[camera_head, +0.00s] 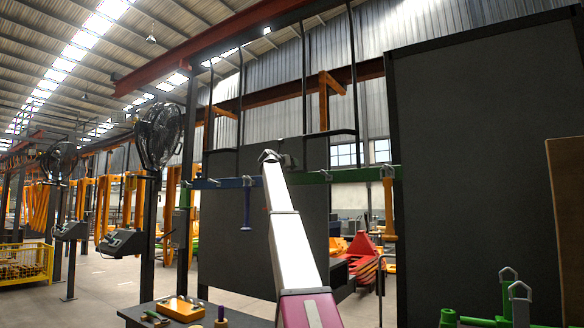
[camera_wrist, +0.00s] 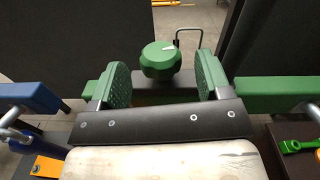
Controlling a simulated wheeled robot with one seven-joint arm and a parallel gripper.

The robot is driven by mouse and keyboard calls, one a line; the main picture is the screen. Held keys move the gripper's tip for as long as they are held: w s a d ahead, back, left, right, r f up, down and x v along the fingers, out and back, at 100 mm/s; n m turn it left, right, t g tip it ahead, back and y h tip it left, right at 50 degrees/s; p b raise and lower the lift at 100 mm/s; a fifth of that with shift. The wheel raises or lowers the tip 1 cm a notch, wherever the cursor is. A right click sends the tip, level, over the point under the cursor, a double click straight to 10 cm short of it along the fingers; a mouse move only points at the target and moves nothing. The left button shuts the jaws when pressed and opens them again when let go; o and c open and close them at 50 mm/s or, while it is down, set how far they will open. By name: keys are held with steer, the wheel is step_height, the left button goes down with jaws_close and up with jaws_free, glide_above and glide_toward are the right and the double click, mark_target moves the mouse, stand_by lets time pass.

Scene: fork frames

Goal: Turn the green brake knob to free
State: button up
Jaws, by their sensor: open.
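The green brake knob (camera_wrist: 160,62) shows in the wrist view, a lobed round cap with a white mark on its top pointing toward the upper right. My gripper (camera_wrist: 162,68) is open, with one green textured finger pad to the left of the knob and the other to its right. The knob shows in the gap between the pads, with a visible space on each side; I cannot tell its exact depth. In the head view my gripper (camera_head: 269,157) is small at the far end of my outstretched arm, and the knob cannot be made out there.
A horizontal rail has a blue section (camera_head: 222,183) and a green section (camera_head: 350,174). A blue handle (camera_head: 246,208) and an orange one (camera_head: 389,208) hang from it. A thin metal loop (camera_wrist: 190,32) rises behind the knob.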

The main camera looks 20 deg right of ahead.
steer(key=shift+x, duration=1.45)
steer(key=c, duration=0.9)
steer(key=shift+w+m+g+h, duration=0.15)
steer(key=shift+m+g+h, duration=0.7)
steer(key=shift+g, duration=0.35)
steer(key=shift+m+g+h, duration=0.35)
steer(key=shift+m+g, duration=0.3)
steer(key=shift+g, duration=0.15)
steer(key=shift+s, duration=0.2)
